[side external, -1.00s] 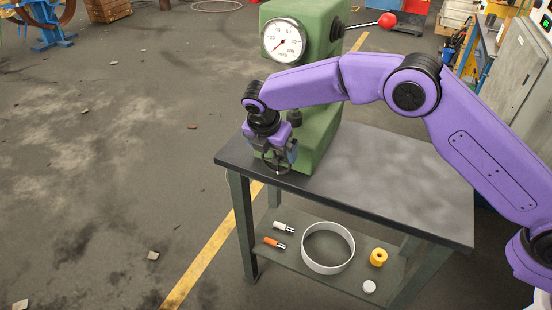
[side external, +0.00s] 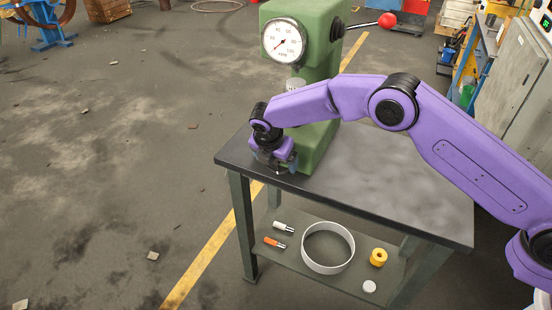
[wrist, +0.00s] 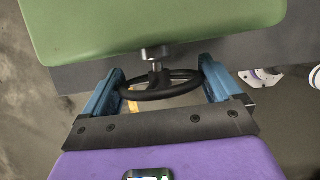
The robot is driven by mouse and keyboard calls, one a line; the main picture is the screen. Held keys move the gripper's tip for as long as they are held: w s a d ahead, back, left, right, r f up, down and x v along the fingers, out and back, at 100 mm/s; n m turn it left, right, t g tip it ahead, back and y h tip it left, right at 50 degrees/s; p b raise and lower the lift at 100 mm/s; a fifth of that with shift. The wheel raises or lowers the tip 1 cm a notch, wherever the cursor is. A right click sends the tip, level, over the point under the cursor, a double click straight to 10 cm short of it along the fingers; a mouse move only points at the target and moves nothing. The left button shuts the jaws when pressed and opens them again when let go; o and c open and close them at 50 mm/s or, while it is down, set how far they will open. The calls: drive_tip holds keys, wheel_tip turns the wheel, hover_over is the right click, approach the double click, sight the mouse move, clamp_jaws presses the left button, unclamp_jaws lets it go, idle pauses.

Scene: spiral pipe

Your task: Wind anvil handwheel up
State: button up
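The green hardness tester (side external: 318,140) stands on a dark bench, and its body also shows at the top of the wrist view (wrist: 160,25). The black spoked anvil handwheel (wrist: 160,80) sits on a silver screw in front of the body; in the side view it is mostly hidden by my gripper (side external: 277,168). In the wrist view my gripper (wrist: 162,64) has its blue fingers wide apart, one at the left and one at the right of the wheel. The wheel's rim spans nearly the whole gap; I cannot tell whether the fingers touch it.
The dial gauge (side external: 284,41) is on the tester's front, and a lever with a red knob (side external: 387,20) sticks out right. The bench top (side external: 400,190) is clear on the right. The lower shelf holds a grey ring (side external: 328,268) and several small parts.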

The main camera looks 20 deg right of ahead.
drive_tip(key=shift+w+d+r+m+t+y, duration=0.1)
drive_tip(key=shift+d+m+t+y, duration=0.1)
drive_tip(key=shift+t+y, duration=0.5)
drive_tip(key=shift+d+m+t+y, duration=0.1)
drive_tip(key=shift+m+t+y, duration=0.1)
drive_tip(key=shift+t+y, duration=0.5)
drive_tip(key=shift+a+t, duration=0.1)
drive_tip(key=shift+t, duration=0.2)
drive_tip(key=o, duration=0.7)
drive_tip(key=shift+s, duration=0.2)
drive_tip(key=shift+s+a, duration=0.1)
drive_tip(key=v, duration=1.7)
drive_tip(key=shift+d+r, duration=0.15)
drive_tip(key=shift+d, duration=0.1)
